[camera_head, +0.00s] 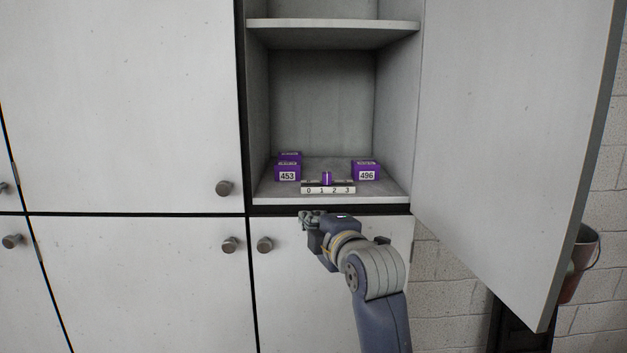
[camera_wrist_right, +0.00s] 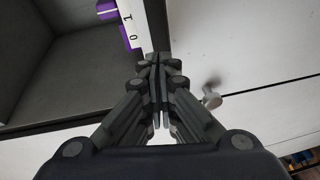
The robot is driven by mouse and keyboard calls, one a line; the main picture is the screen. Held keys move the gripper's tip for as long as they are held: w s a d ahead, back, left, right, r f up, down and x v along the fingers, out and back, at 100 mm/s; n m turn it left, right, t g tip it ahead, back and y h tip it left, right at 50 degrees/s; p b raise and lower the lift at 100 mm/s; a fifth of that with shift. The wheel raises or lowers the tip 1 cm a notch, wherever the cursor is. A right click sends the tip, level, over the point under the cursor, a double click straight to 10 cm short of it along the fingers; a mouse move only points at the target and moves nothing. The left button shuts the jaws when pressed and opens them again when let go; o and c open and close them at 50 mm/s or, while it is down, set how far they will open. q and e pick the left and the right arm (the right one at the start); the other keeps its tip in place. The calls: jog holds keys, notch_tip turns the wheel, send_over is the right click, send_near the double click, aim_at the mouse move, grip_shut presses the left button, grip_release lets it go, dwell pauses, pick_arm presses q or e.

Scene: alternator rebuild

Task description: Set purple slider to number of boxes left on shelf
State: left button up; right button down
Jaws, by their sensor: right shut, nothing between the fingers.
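The purple slider (camera_head: 327,178) stands on a white number strip (camera_head: 328,190) marked 0 to 3, between the 1 and the 2; its exact setting is hard to read. Behind the strip, purple box 453 (camera_head: 287,173) sits at left with another purple box (camera_head: 289,155) partly hidden behind it. Purple box 496 (camera_head: 366,171) sits at right. My right gripper (camera_head: 304,217) is shut and empty, just below the shelf's front edge and left of the slider. The right wrist view shows its closed fingers (camera_wrist_right: 159,75) near the strip's 0 end (camera_wrist_right: 131,25). My left gripper is out of view.
The boxes rest on the lower shelf (camera_head: 390,193) of an open cabinet; the upper shelf (camera_head: 334,34) shows no boxes. The cabinet door (camera_head: 510,130) stands open at right. Closed doors with round knobs (camera_head: 224,188) are at left and below. A bucket (camera_head: 580,262) hangs behind the door.

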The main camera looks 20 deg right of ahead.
aim_at(314, 195)
notch_tip(314, 195, up, 6)
jog(key=w+n+t, duration=0.1)
jog(key=w+p, duration=0.1)
jog(key=w, duration=0.2)
jog(key=w+p, duration=0.2)
jog(key=w, duration=0.1)
jog(key=w+p, duration=0.2)
jog(key=w, duration=0.1)
jog(key=shift+w+a, duration=0.25)
jog(key=shift+a, duration=0.15)
jog(key=d+p, duration=0.2)
jog(key=shift+s+d+f, duration=0.1)
jog(key=shift+s+d, duration=0.1)
jog(key=shift+d, duration=0.2)
jog(key=shift+s+d+p, duration=0.3)
jog(key=shift+d+p, duration=0.05)
jog(key=shift+d, duration=0.3)
jog(key=shift+f, duration=0.1)
jog(key=shift+w+a, duration=0.1)
jog(key=shift+a, duration=0.05)
